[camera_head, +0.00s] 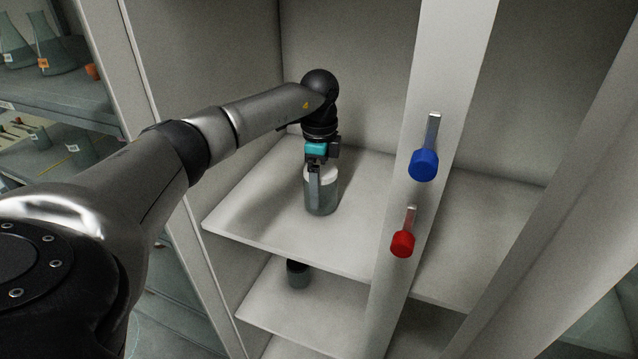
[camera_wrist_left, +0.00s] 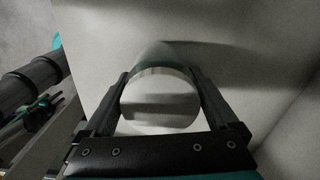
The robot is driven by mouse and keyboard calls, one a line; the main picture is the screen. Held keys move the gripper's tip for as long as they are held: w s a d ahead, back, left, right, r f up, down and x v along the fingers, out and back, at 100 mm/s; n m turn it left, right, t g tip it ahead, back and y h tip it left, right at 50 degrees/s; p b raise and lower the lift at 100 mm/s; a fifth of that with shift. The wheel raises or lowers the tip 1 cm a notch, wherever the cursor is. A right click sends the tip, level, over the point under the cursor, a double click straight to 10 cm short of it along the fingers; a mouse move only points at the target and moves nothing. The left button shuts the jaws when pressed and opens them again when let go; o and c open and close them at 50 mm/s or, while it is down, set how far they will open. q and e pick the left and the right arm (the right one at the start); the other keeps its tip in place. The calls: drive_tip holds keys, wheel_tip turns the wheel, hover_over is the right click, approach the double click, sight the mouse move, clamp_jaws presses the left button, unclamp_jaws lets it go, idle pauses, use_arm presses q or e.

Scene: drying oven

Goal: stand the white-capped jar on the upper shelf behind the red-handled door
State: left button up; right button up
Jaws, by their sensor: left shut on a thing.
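The white-capped jar (camera_head: 326,195) is grey-green glass and stands upright at the upper shelf (camera_head: 265,225) of the left compartment. Its base is on or just above the shelf; I cannot tell which. My left gripper (camera_head: 315,187) reaches down from above and is shut on the jar. In the left wrist view, the round white cap (camera_wrist_left: 160,103) sits between the two dark fingers. The red handle (camera_head: 403,242) is on the upright strip to the right of this compartment. My right gripper is not in view.
A blue handle (camera_head: 424,164) is above the red one on the same strip. A dark-capped jar (camera_head: 298,275) stands on the lower shelf (camera_head: 330,300). Flasks (camera_head: 50,48) stand on racks at the far left. The upper shelf is bare around the held jar.

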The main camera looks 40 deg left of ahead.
use_arm(q)
drive_tip(key=shift+f, duration=0.1)
drive_tip(key=o, duration=1.1)
wheel_tip(320, 180, up, 12)
drive_tip(key=shift+r, duration=0.2)
